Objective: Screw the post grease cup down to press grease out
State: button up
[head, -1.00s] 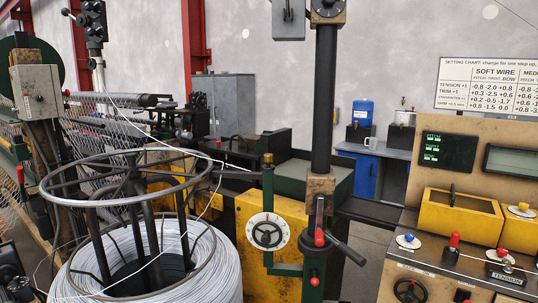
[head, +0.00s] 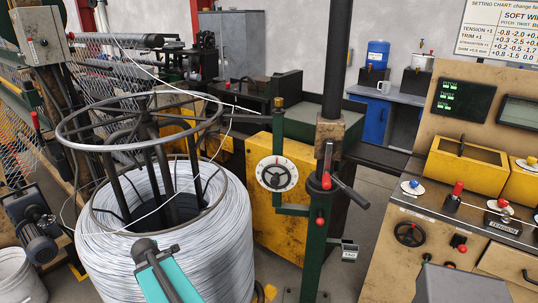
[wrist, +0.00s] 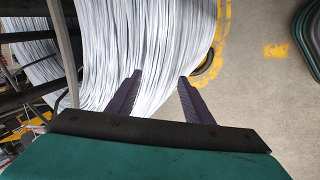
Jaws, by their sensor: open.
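A small brass-coloured cap (head: 278,102) tops the slim green upright beside the round white dial (head: 276,174) in the head view. It may be the post grease cup, but I cannot tell for sure. The thick green post (head: 316,245) stands just right of it, with red-knobbed levers near its top. My gripper (wrist: 158,80) shows in the wrist view with its two dark fingers apart and nothing between them. It points toward the white wire coil and floor, away from the cap. In the head view only my teal arm shows at the bottom.
The big wire coil (head: 165,245) under a ring-shaped guide (head: 143,118) stands left of the post. A control console (head: 400,265) with knobs stands at the right. A yellow machine housing (head: 262,210) is behind the dial. Open floor (wrist: 262,110) lies right of the coil.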

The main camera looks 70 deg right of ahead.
jog(key=s+d+r+n+t+h, duration=0.2)
jog(key=d+r+n+h, duration=0.1)
jog(key=d+r, duration=1.1)
jog(key=n+g+h+p, duration=0.2)
jog(key=n+h, duration=0.8)
jog(key=h, duration=0.1)
send_near(278, 102)
jog(key=x, duration=0.2)
jog(key=shift+d+p, duration=0.25)
jog(key=shift+p, duration=0.2)
jog(key=p+x, duration=0.2)
jog(key=p, duration=0.2)
jog(key=p+x, duration=0.2)
jog(key=x, duration=0.9)
jog(key=shift+w, duration=0.15)
jog(key=shift+f, duration=0.1)
